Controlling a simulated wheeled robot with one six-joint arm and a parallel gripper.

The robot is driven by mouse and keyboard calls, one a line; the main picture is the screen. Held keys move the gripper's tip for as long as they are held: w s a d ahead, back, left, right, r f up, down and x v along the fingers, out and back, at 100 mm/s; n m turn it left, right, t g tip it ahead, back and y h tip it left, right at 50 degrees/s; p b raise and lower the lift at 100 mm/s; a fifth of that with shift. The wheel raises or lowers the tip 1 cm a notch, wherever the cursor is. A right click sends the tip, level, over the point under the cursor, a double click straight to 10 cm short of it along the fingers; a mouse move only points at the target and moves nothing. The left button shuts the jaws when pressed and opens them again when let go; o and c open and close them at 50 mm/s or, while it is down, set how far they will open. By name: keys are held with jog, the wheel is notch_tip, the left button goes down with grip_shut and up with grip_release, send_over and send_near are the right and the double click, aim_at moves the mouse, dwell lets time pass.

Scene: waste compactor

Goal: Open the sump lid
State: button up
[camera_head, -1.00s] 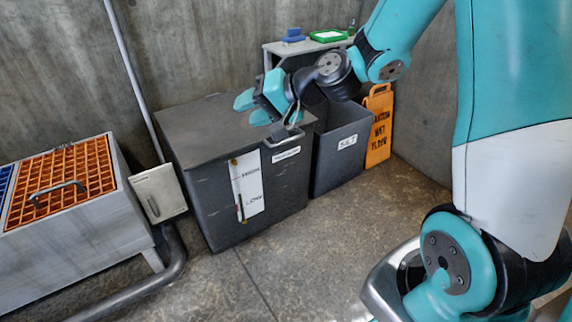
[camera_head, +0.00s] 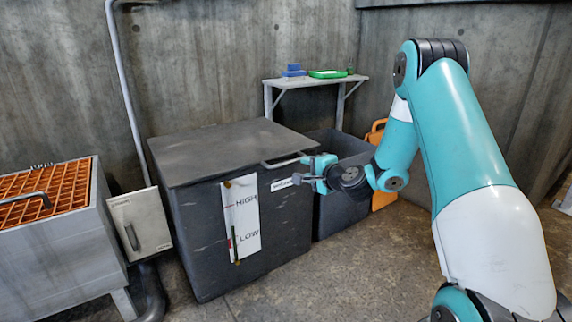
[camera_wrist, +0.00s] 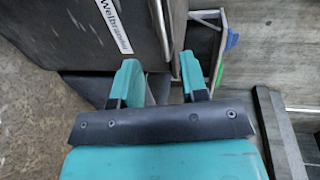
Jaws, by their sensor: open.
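The dark grey sump box (camera_head: 205,235) stands against the wall, with a HIGH/LOW level plate on its front. Its flat lid (camera_head: 220,150) lies over the top and looks closed. A grey bar handle (camera_head: 283,162) sticks out at the lid's front right edge. My gripper (camera_head: 301,179) is open and empty, just in front of and slightly below the handle, close to the label on the box. In the wrist view my two teal fingers (camera_wrist: 161,82) are apart, with a thin grey bar, apparently the handle, beyond them. Touching cannot be told.
A second dark bin (camera_head: 340,208) stands right of the sump, with an orange sign (camera_head: 380,200) behind my arm. A shelf (camera_head: 318,81) holds blue and green items. An orange-grated tank (camera_head: 60,230) and a grey wall box (camera_head: 140,224) stand left.

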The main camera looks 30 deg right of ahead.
aim_at(290, 163)
jog(key=b+x, duration=0.2)
jog(key=x, duration=0.8)
jog(key=shift+w+f, duration=0.15)
jog(key=shift+w, duration=0.15)
jog(key=shift+w+b, duration=0.35)
jog(key=shift+w, duration=0.4)
jog(key=shift+c, duration=0.4)
grip_shut()
